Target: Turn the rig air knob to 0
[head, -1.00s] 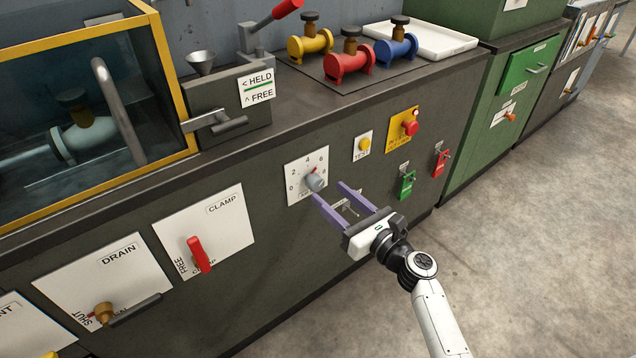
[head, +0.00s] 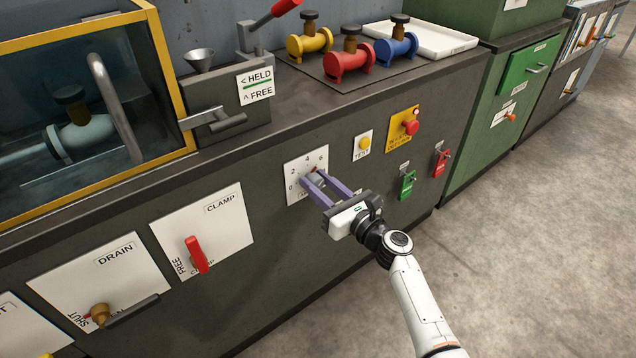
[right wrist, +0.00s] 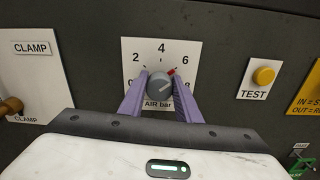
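The rig air knob (right wrist: 159,85) is a round grey knob with a red pointer on a white dial plate (right wrist: 131,45) marked "AIR bar". In the right wrist view the pointer aims up and right, at about 6. My left gripper is not in view.
Right of the dial are a yellow TEST button (head: 364,143) and a red button on a yellow plate (head: 411,128). The red CLAMP lever (head: 198,255) and the DRAIN valve handle (head: 130,311) are to the left. The cabinet top's edge runs above the dial.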

